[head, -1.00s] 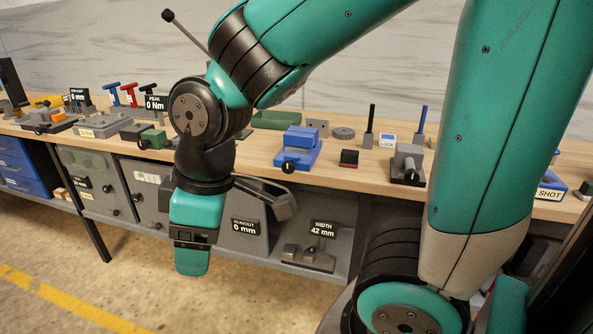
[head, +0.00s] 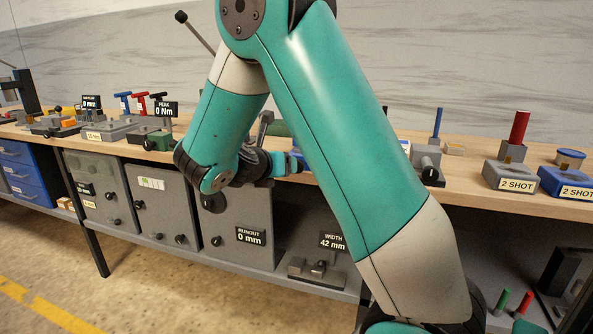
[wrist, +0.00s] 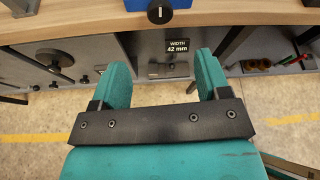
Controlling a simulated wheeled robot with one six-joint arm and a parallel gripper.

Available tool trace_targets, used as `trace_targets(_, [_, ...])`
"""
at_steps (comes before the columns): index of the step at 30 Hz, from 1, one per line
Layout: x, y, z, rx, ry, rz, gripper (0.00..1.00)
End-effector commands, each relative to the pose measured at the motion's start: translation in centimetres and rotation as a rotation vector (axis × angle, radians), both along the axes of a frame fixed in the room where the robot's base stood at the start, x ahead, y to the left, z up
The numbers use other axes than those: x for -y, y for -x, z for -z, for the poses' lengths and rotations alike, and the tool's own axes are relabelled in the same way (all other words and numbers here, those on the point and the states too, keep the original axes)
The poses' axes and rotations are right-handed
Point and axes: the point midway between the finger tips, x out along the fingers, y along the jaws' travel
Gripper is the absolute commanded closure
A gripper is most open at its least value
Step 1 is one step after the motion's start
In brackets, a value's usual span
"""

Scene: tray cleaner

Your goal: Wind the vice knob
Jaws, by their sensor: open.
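A black round knob (wrist: 160,12) with a white mark sits on the front of a blue body (wrist: 184,3) at the bench edge, at the top of the wrist view. The blue body is cut off by the frame. My gripper (wrist: 162,72) is open and empty, its two teal fingers apart and pointing toward the bench. The knob shows beyond the fingertips, between them and apart from them.
A sign (head: 333,241) reads WIDTH 42 mm above a grey fixture on the lower shelf. A grey fixture (head: 427,160) and 2 SHOT boxes (head: 512,175) stand to the right.

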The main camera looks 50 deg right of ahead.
Motion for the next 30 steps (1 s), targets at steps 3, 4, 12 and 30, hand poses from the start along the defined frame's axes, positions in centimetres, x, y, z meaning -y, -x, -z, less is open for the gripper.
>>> trace_targets(3, [2.7, -0.7, 1.2, 0.0, -0.001, 0.008, 0.3])
trace_targets(4, [3.3, -0.9, 1.5, 0.0, -0.001, 0.007, 0.3])
trace_targets(12, [8.5, -2.7, 3.8, 0.001, -0.003, 0.006, 0.3])
trace_targets(30, [12.0, -4.0, 5.2, 0.002, -0.003, 0.001, 0.3])
